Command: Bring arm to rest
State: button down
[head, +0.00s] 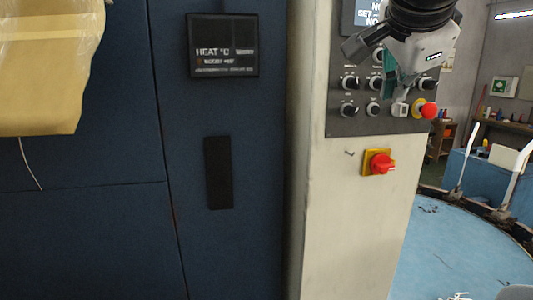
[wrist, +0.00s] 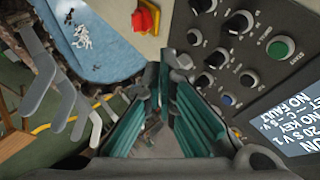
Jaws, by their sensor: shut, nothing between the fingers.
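My gripper (head: 396,98) hangs at the upper right of the head view, in front of the control panel (head: 345,127) with its dark knobs. Its teal fingers are shut and empty. In the wrist view the fingertips (wrist: 164,62) meet between the panel (wrist: 255,85) on the right and the blue round surface on the left. I cannot tell from these frames whether the fingers touch the panel.
A red button (head: 429,110) and a red rotary switch on a yellow plate (head: 378,162) sit close to the gripper. A dark blue cabinet (head: 90,230) fills the left. A blue round table (head: 460,245) with pale upright forms (head: 505,155) stands at right.

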jog(key=s+f+n+g+y, duration=0.2)
jog(key=s+f+n, duration=0.6)
jog(key=f, duration=0.4)
jog(key=s+a+f+n+g+y, duration=0.1)
jog(key=s+f+n+g+y, duration=0.1)
jog(key=s+f+n, duration=0.6)
notch_tip(320, 180, down, 5)
jog(key=s, duration=0.3)
jog(key=shift+r+n+g, duration=0.15)
jog(key=shift+n+g, duration=0.15)
jog(key=shift+n, duration=0.1)
